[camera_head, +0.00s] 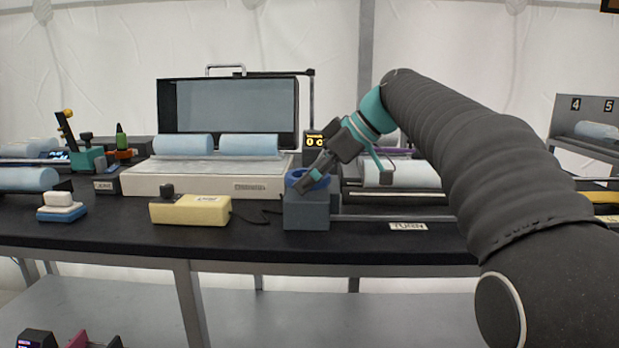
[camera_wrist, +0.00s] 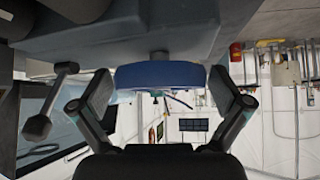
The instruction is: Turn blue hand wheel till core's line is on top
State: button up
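The blue hand wheel (camera_head: 296,178) sits on a grey block (camera_head: 307,213) near the front of the black table. In the wrist view the wheel (camera_wrist: 160,75) lies between the two fingers of my gripper (camera_wrist: 160,82). The fingers are spread, one on each side of the rim, with what looks like a narrow gap at each side. In the head view my gripper (camera_head: 309,180) reaches down to the wheel from the upper right. A pale blue core (camera_head: 400,174) lies right of the block, partly hidden by my arm. I cannot make out a line on it.
A label reading TURN (camera_head: 408,226) lies on the table front. A yellow box (camera_head: 190,210) with a dark knob stands left of the block. Behind it is a white case (camera_head: 210,184) with pale rolls on it. A numbered rack (camera_head: 587,118) stands far right.

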jog(key=v, duration=1.2)
